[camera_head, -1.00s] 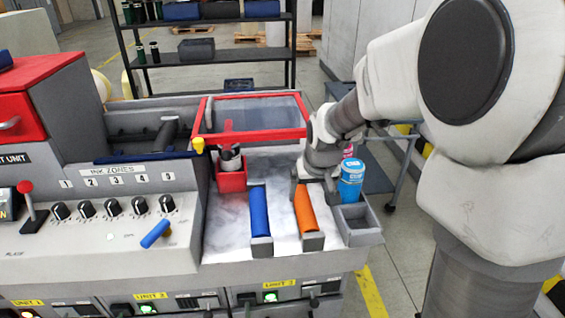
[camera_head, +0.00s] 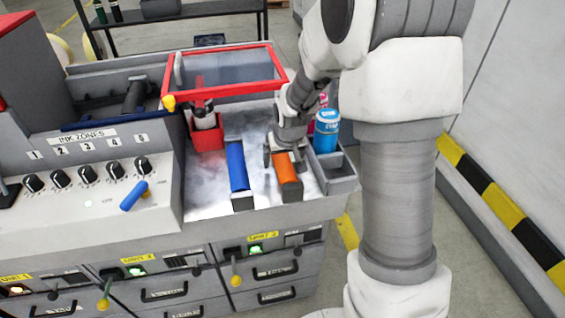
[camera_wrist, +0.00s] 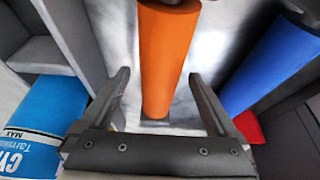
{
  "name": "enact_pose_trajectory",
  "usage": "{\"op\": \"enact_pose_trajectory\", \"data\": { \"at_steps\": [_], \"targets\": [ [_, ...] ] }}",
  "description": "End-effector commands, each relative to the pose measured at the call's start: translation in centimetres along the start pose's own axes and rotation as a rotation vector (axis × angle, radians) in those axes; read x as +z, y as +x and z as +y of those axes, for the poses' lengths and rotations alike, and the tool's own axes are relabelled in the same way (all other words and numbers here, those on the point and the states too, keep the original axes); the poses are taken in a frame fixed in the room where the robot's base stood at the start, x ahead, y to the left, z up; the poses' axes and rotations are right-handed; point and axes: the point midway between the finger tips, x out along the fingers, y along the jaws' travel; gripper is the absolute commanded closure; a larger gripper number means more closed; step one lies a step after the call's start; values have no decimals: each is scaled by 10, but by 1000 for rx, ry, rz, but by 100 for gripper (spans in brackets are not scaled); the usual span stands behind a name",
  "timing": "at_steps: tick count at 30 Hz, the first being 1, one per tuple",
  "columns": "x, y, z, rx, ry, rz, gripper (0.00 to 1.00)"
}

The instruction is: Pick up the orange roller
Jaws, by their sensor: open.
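The orange roller (camera_head: 287,172) lies in its grey holder on the metal work surface, with a blue roller (camera_head: 237,167) parallel to its left. My gripper (camera_head: 285,155) is over the roller's far part in the head view, and hides that part. In the wrist view the orange roller (camera_wrist: 165,60) runs between the two open fingers of my gripper (camera_wrist: 160,92), with a gap on each side. The gripper is open and empty. The blue roller (camera_wrist: 270,70) also shows at the right of the wrist view.
A blue can (camera_head: 326,132) stands just right of my gripper, above a grey bin (camera_head: 340,178); the can also shows at lower left in the wrist view (camera_wrist: 40,120). A red cup (camera_head: 207,136) stands left. A red-framed cover (camera_head: 225,88) is raised behind.

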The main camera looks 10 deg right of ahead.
Motion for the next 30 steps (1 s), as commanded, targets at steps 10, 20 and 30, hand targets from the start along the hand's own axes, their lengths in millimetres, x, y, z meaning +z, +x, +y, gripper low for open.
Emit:
{"op": "enact_pose_trajectory", "data": {
  "at_steps": [10, 20, 30],
  "targets": [
    [0, 0, 0, 0, 0, 0, 45],
    [0, 0, 0, 0, 0, 0, 100],
    [-2, -2, 0, 0, 0, 4, 100]
  ]
}}
